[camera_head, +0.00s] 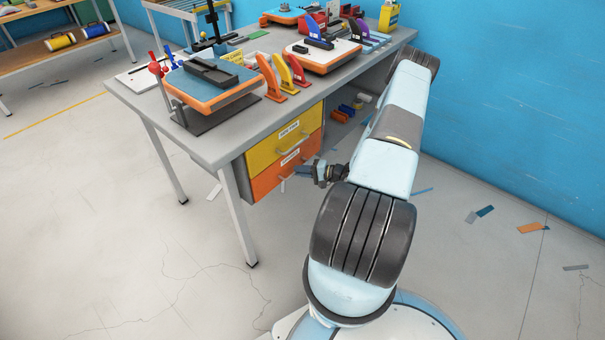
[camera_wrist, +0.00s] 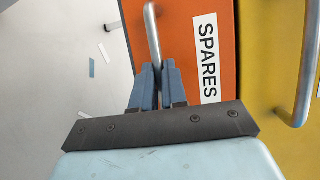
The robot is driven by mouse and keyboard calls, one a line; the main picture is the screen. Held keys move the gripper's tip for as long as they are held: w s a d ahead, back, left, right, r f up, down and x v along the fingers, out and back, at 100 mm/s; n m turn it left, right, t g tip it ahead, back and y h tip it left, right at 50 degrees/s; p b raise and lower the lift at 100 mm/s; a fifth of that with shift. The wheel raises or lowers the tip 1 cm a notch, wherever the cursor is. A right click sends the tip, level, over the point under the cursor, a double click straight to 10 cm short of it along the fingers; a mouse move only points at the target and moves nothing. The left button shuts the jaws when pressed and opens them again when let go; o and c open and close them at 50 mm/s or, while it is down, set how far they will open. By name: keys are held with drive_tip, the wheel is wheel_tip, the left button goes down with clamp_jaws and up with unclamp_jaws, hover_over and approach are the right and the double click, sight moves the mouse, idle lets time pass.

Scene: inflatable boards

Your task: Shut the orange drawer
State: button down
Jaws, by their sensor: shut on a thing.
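The orange drawer (camera_head: 264,184) is the lower drawer under the workbench, below the yellow drawer. In the wrist view its orange front (camera_wrist: 190,75) carries a white label reading SPARES. It looks nearly level with the yellow front; I cannot tell whether a small gap is left. Its grey bar handle (camera_wrist: 152,36) runs into my gripper (camera_wrist: 158,72), whose blue fingers are closed around it. In the head view my gripper (camera_head: 298,171) is at the drawer's front, and the handle is partly hidden there.
The yellow drawer (camera_head: 270,146) with its own handle (camera_wrist: 302,85) is directly above. The workbench (camera_head: 225,145) holds tools and orange-edged boards. A bench leg (camera_head: 238,215) stands left of the drawers. Loose strips lie on the floor at right. The floor in front is mostly clear.

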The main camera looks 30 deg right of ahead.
drive_tip(key=c, duration=1.2)
unclamp_jaws()
drive_tip(key=shift+w+a+f, duration=0.1)
drive_tip(key=shift+w, duration=0.05)
drive_tip(key=v, duration=1.3)
drive_tip(key=shift+s+d, duration=0.25)
drive_tip(key=shift+d, duration=0.05)
drive_tip(key=shift+r, duration=0.25)
